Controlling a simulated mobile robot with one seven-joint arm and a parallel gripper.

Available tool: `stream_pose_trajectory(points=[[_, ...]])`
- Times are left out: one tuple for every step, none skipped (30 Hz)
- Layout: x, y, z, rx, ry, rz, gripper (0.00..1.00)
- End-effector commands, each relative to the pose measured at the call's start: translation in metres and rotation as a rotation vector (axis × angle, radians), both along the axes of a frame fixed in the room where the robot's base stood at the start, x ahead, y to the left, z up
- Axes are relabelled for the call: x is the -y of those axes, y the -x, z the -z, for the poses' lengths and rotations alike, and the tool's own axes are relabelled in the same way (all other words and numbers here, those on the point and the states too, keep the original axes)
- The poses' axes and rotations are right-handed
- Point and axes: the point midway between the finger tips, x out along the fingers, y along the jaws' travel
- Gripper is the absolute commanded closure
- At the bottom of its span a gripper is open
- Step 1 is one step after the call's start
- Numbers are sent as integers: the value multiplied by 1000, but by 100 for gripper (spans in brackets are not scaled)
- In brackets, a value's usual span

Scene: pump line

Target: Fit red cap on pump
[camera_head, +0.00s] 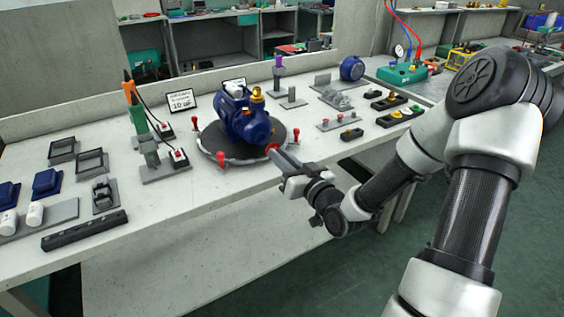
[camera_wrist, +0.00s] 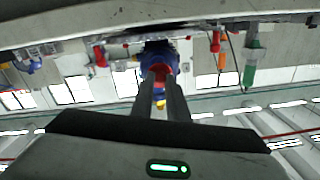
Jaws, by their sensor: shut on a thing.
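The blue pump (camera_head: 245,122) stands on a round dark turntable (camera_head: 214,144) on the long bench, with a brass-coloured fitting on top. It also shows in the wrist view (camera_wrist: 173,58), which is upside down. My gripper (camera_head: 274,151) reaches in from the right at the turntable's front right edge. Its fingers are shut on the red cap (camera_head: 271,146), which shows at the fingertips in the wrist view (camera_wrist: 160,70). The cap is in front of the pump's lower right end. I cannot tell whether they touch.
Red-topped clamps (camera_head: 221,158) stand around the turntable. A green and orange tool on a stand (camera_head: 134,105) is to the left. A long black rail (camera_head: 84,230) lies at front left. Several small fixtures and trays (camera_head: 339,121) are at right. The bench front centre is bare.

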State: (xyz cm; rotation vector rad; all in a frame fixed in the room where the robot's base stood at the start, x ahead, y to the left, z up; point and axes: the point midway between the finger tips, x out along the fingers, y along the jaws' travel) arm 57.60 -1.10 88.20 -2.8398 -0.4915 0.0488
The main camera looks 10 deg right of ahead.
Motion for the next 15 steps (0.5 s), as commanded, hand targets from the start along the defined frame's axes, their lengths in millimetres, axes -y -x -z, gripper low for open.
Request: stream_pose_trajectory(points=[[-2, -5, 0, 1, -1, -1, 100], [-3, -8, 0, 1, -2, 1, 100], [-4, -12, 0, 0, -1, 1, 100], [-5, -15, 0, -1, -1, 1, 100], [-6, -18, 0, 0, 0, 0, 100], [-7, -22, 0, 0, 0, 0, 100], [-8, -24, 0, 0, 0, 0, 100], [-9, -27, 0, 1, 0, 1, 100], [-10, -30, 0, -1, -1, 1, 100], [-10, -33, 1, -1, -1, 2, 100], [-11, -35, 1, -1, -2, 1, 100], [-12, -37, 2, 0, 0, 1, 100], [-13, -39, 1, 0, 0, 0, 100], [-13, -41, 1, 0, 0, 0, 100], [-14, -43, 1, 0, 0, 0, 100]])
